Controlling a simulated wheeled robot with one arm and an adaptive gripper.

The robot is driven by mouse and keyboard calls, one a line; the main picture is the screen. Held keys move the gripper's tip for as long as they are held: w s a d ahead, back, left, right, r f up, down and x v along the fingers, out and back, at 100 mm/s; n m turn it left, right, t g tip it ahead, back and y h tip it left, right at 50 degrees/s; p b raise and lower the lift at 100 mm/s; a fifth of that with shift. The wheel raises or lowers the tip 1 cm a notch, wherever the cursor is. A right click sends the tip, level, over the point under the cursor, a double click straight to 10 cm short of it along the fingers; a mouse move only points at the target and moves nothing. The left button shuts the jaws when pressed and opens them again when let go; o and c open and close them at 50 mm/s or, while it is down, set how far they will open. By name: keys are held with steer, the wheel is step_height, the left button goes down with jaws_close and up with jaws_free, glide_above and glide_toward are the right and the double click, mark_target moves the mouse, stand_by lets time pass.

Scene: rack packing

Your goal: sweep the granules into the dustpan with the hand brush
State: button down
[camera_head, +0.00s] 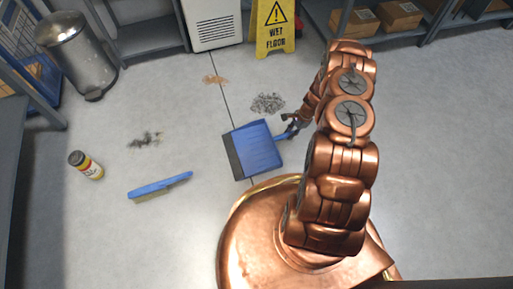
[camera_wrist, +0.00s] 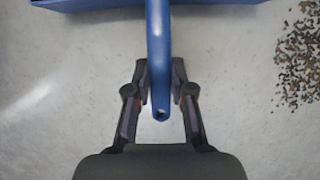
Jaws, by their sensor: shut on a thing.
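The blue dustpan (camera_head: 256,150) lies on the grey floor with its dark lip toward the left. My gripper (camera_head: 292,127) is shut on its blue handle; the wrist view shows the fingers (camera_wrist: 160,72) on both sides of the handle (camera_wrist: 158,35), with the pan's edge (camera_wrist: 90,4) at the top. The hand brush (camera_head: 160,187) lies on the floor to the left, apart from my gripper, blue back up and bristles toward the bottom. Grey granules (camera_head: 267,103) lie in a patch just above the dustpan; speckled granules (camera_wrist: 300,60) show at right in the wrist view.
A dark smudge-like patch (camera_head: 146,139) and an orange-brown patch (camera_head: 214,79) lie on the floor. A metal bin (camera_head: 77,55), a wet floor sign (camera_head: 275,28), a white unit (camera_head: 212,22) and shelves edge the area.

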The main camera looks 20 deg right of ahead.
step_height(320, 180, up, 12)
steer(key=p, duration=0.5)
steer(key=shift+p, duration=0.4)
